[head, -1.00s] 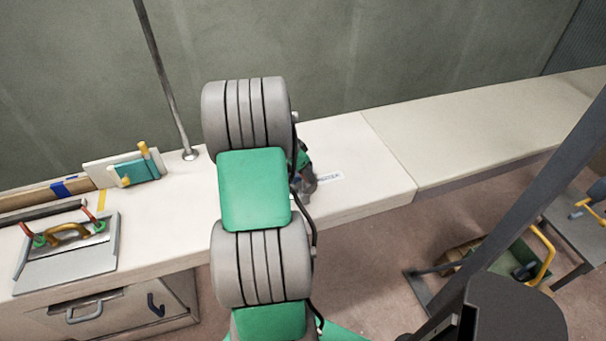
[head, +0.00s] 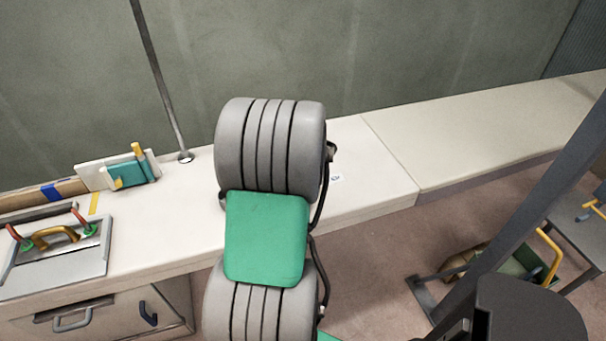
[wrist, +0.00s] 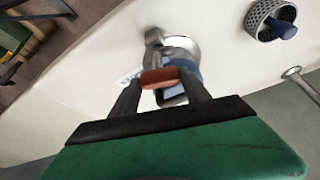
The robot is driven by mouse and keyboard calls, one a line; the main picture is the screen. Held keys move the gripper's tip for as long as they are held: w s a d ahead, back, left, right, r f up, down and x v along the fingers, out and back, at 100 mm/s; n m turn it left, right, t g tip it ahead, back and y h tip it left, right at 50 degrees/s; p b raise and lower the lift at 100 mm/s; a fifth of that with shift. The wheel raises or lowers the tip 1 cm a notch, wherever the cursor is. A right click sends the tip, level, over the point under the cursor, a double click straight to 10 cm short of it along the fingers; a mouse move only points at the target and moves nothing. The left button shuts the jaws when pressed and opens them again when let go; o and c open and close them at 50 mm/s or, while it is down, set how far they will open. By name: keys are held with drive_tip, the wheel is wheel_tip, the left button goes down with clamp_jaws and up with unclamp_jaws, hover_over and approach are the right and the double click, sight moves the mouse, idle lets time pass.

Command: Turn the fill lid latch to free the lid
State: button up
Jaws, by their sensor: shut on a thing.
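In the wrist view a small red-orange grip (wrist: 160,77), which looks like the latch handle, sits between the two dark fingers of my gripper (wrist: 163,84). The gripper is shut on it. Just beyond is a round metal fitting (wrist: 183,43), apparently the fill lid, on the white surface, with a blue part (wrist: 188,68) and grey metal pieces around it. The fingers and grip hide part of it. How far the latch is turned is not clear. In the head view my own arm hides the gripper, latch and lid.
The wrist view shows a perforated round fitting with a blue knob (wrist: 283,27) and a metal post base (wrist: 293,73). In the head view a hatch with a brass handle (head: 55,237) and a teal block (head: 130,174) lie left. The white counter (head: 470,125) is clear at right.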

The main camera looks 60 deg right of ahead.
drive_tip(key=shift+s+n+t+b, duration=0.1)
drive_tip(key=shift+n+t+b, duration=0.2)
drive_tip(key=shift+n, duration=0.8)
drive_tip(key=o, duration=1.1)
drive_tip(key=shift+y, duration=0.3)
drive_tip(key=shift+r, duration=0.1)
drive_tip(key=v, duration=0.7)
drive_tip(key=shift+r, duration=0.25)
